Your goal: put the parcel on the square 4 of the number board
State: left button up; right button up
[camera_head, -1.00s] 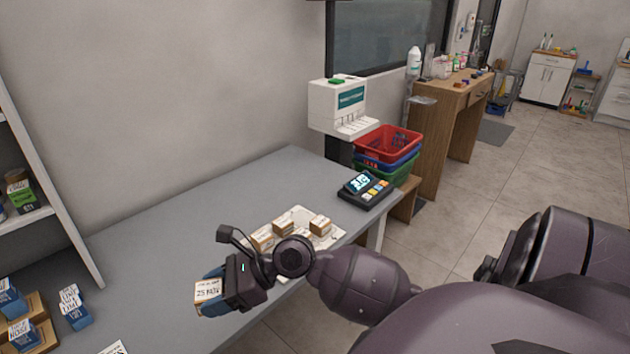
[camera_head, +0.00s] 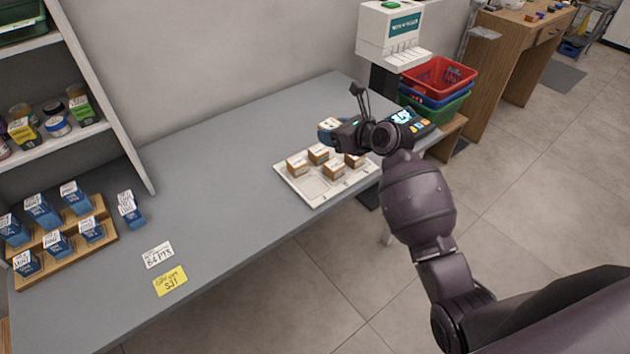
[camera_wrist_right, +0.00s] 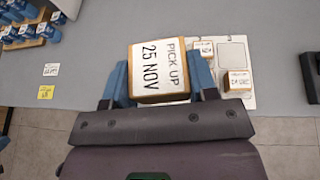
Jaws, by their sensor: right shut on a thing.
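The parcel (camera_wrist_right: 160,70) is a small brown box with a white label reading "PICK UP 25 NOV". My right gripper (camera_wrist_right: 160,82) is shut on it, with a blue finger on each side. In the head view, the right gripper (camera_head: 328,131) holds the parcel (camera_head: 329,124) above the counter, near the back edge of the number board. The number board (camera_head: 309,188) is a pale tray with several small brown boxes (camera_head: 334,170) on it. Its front-left part is empty. The square numbers are too small to read. My left gripper is in neither current view.
The grey counter (camera_head: 220,170) is clear left of the board. A keypad device (camera_head: 408,122) stands behind my right gripper. Stacked baskets (camera_head: 440,77) stand beyond. Blue boxes on a wooden stand (camera_head: 65,240), a white card (camera_head: 157,255) and a yellow card (camera_head: 170,281) lie left.

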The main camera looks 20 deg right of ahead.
jog(key=w+a+m+h+p, duration=0.1)
jog(key=w+a+p, duration=0.1)
jog(key=w+a, duration=0.15)
jog(key=b, duration=0.2)
send_over(314, 189)
jog(key=shift+t, duration=0.3)
notch_tip(314, 189, down, 16)
jog(key=shift+d+r, duration=0.15)
jog(key=shift+r, duration=0.05)
jog(key=shift+f+b, duration=0.35)
jog(key=shift+f, duration=0.4)
notch_tip(314, 189, down, 3)
jog(key=shift+f+b, duration=0.1)
jog(key=shift+b, duration=0.9)
jog(key=shift+f, duration=0.3)
jog(key=shift+f+b, duration=0.2)
jog(key=shift+b, duration=0.1)
jog(key=o, duration=0.9)
pick_arm(q)
jog(key=shift+w+f, duration=0.5)
jog(key=shift+f, duration=0.3)
pick_arm(e)
jog(key=shift+o, duration=0.2)
pick_arm(q)
jog(key=shift+s, duration=0.1)
